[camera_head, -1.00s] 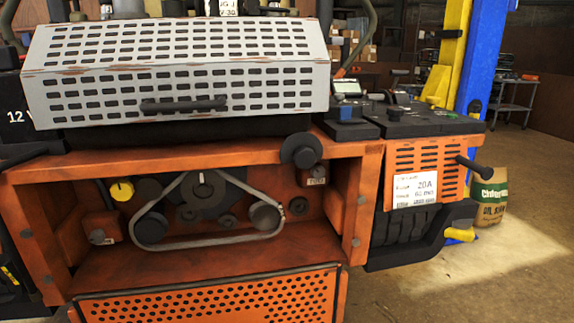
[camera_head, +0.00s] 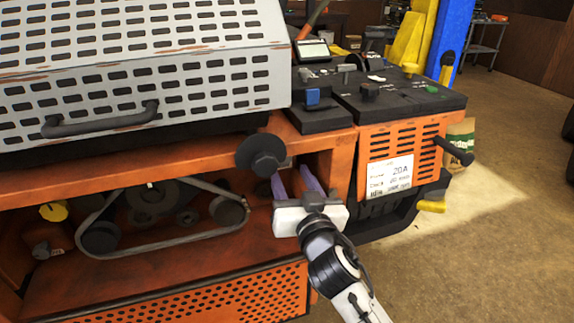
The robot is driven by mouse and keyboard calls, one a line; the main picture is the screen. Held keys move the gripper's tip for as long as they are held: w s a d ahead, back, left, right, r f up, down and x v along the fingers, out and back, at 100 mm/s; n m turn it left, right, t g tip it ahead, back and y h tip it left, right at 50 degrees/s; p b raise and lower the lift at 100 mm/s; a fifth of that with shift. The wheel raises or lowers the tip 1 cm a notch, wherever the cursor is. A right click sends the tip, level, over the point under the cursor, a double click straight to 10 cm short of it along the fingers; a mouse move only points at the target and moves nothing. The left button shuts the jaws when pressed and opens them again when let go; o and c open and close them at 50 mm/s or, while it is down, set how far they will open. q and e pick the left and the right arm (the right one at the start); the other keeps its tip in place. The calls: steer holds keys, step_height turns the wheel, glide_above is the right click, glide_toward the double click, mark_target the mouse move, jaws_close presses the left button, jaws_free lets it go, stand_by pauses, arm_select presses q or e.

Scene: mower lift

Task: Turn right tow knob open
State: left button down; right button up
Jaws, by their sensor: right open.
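My right gripper (camera_head: 293,177) reaches in from the bottom right. Its two purple fingers are apart and point into the right end of the orange machine's open front bay (camera_head: 140,285). Nothing shows held between them. A small labelled orange fitting (camera_head: 287,164) at the bay's right end is mostly hidden behind the fingers; it may be the right tow knob, but I cannot confirm it or its position. A large round black knob (camera_head: 262,155) projects from the bay's upper edge, just left of the fingers. My left gripper is not in view.
A belt and pulleys (camera_head: 160,240) and a yellow knob (camera_head: 53,211) sit left in the bay. A perforated grey cover (camera_head: 150,60) is above. An orange side panel (camera_head: 400,150) with a projecting black handle (camera_head: 455,151) is right. Floor at far right is mostly clear.

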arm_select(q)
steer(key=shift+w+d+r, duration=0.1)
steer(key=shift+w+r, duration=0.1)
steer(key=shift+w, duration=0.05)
arm_select(e)
steer(key=x, duration=0.3)
steer(key=shift+w+a, duration=0.1)
steer(key=shift+w, duration=0.3)
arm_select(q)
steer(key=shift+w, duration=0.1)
arm_select(e)
steer(key=shift+c, duration=0.9)
steer(key=c, duration=0.9)
